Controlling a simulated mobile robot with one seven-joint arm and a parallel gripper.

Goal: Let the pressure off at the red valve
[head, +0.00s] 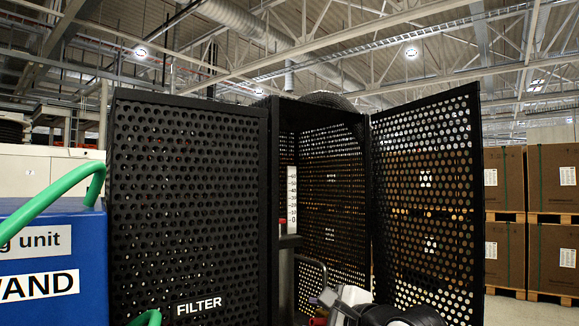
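A black perforated cabinet labelled FILTER (190,200) stands in the middle of the head view. Its perforated door (425,190) stands open on the right. A small red-orange part (318,320) shows at the bottom edge inside the opening; I cannot tell whether it is the red valve. Another small bit of red shows beside the post below the scale (292,195). White and dark parts of my arm, with my gripper (330,300), show at the bottom in front of the opening. The fingers are too small and cut off to tell their state.
A blue unit (40,265) marked WAND with a green hose (65,185) stands at the left, close to the cabinet. Stacked brown boxes (505,180) on pallets stand behind at the right. The open door bounds the opening on the right.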

